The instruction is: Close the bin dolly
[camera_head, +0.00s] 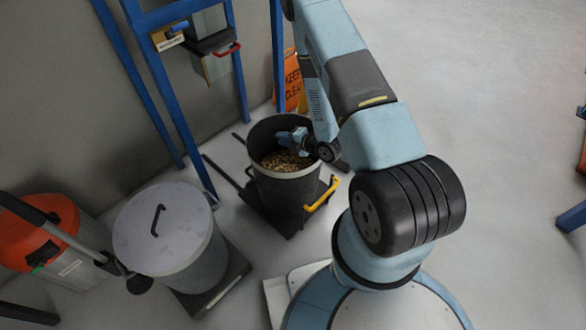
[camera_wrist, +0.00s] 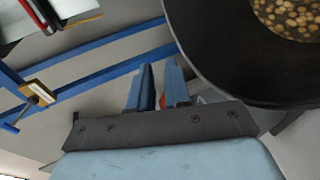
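The bin dolly is a low dark platform (camera_head: 262,212) with a yellow handle (camera_head: 322,194) at its front right. A round grey bin (camera_head: 285,188) stands on it, open at the top and partly filled with brownish pieces (camera_head: 287,161). My gripper (camera_head: 290,136) is at the bin's mouth, near the back rim, away from the yellow handle. In the wrist view, my gripper (camera_wrist: 160,82) shows two blue fingers with a narrow gap and nothing between them. The bin's dark wall (camera_wrist: 205,48) is close beside the fingers. Contact cannot be told. My arm hides part of the bin's right side.
A blue steel frame (camera_head: 160,85) stands behind and left of the dolly. A lidded grey bin (camera_head: 212,255) on another dolly stands to the left, beside an orange-topped vacuum (camera_head: 45,225). An orange sign (camera_head: 291,82) is behind. Floor at right is mostly clear.

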